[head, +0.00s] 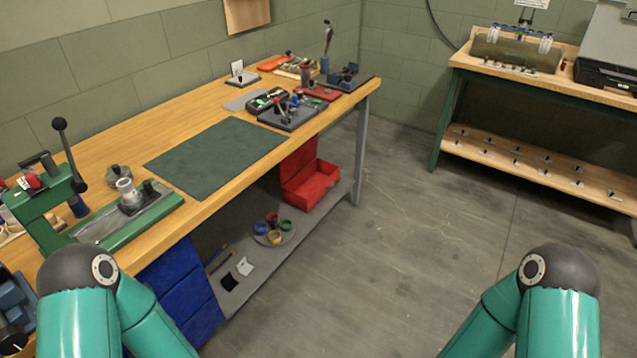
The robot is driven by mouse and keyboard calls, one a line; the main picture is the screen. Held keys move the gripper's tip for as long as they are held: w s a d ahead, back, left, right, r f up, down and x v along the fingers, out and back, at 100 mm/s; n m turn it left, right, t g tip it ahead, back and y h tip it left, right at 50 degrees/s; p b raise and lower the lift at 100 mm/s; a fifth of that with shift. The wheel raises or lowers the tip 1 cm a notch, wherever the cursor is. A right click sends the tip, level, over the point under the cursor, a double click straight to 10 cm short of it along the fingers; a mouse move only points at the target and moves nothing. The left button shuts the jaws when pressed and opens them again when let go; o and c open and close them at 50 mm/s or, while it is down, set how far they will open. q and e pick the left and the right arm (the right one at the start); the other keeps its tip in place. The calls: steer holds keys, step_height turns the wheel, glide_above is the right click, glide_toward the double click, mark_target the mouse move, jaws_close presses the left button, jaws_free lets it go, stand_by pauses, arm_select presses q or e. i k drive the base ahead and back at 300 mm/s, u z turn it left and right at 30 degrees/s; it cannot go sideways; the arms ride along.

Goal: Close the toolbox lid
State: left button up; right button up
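A red toolbox (312,191) stands on the grey lower shelf under the wooden workbench, near its right end. Its lid (299,160) is raised at the back left, so the box is open. The bench top hides part of the lid's upper edge. Neither gripper shows in the head view; only my teal arm links show at the bottom left and bottom right, well apart from the toolbox.
The workbench (105,160) carries a green mat (215,156), a green lever press (45,205) and several tools. The shelf (262,262) holds a round tray of coloured rings. Blue drawers (180,290) stand below. The floor (400,240) right of the bench is clear.

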mark_target(289, 166)
steer(key=z, duration=0.15)
steer(key=i, duration=1.3)
steer(key=z, duration=0.7)
steer(key=i, duration=1.7)
steer(key=u, duration=0.65)
